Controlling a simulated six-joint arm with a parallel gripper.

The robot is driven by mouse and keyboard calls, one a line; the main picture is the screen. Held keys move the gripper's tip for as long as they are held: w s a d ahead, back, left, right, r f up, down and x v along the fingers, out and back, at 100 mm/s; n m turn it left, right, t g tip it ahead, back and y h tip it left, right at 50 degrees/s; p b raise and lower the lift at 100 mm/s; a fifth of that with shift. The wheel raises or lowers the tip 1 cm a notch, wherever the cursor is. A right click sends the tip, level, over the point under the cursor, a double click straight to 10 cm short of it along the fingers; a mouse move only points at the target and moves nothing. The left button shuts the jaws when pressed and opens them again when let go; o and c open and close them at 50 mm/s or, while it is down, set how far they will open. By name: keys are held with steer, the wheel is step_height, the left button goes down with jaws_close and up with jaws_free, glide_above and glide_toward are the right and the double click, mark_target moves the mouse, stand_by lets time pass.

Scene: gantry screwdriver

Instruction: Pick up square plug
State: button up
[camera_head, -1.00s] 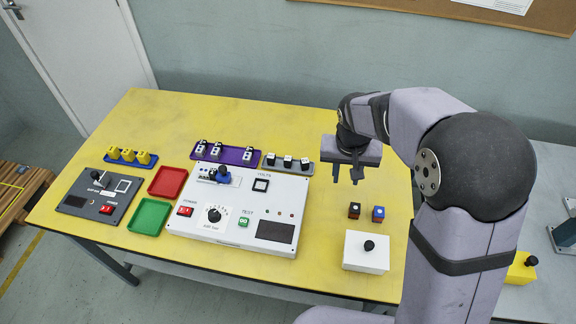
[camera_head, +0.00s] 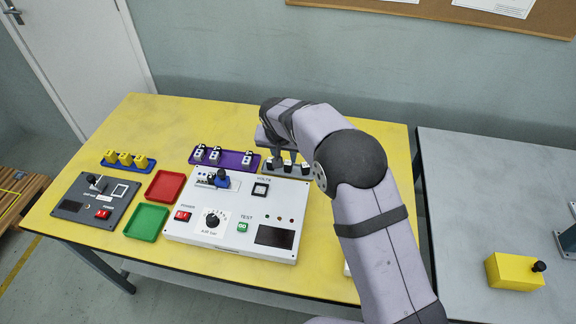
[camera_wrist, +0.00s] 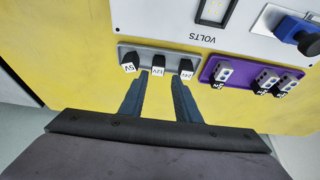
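Several small square black-and-white plugs stand in a row on a grey tray (camera_wrist: 143,48), which also shows in the head view (camera_head: 311,175). In the wrist view the left plug (camera_wrist: 130,61) is marked 5V, the middle plug (camera_wrist: 158,66) 12V, and the right plug (camera_wrist: 186,68) appears to read 24V. My gripper (camera_wrist: 163,78) is open, its two fingers pointing at the row, with the middle plug between their lines. No plug is visibly held. In the head view my gripper (camera_head: 284,160) is over the tray, partly hiding the plugs.
The white panel (camera_head: 190,240) with its square VOLTS socket (camera_head: 260,190) lies in front of the tray. A purple tray (camera_head: 240,166) with several grey plugs is to the left. Red (camera_head: 165,185) and green trays (camera_head: 147,222) lie left of the panel.

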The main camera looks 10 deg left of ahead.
mark_target(288, 163)
steer(key=shift+d+p+x, duration=0.2)
steer(key=shift+p+x, duration=0.75)
steer(key=shift+x, duration=1.75)
jaws_close()
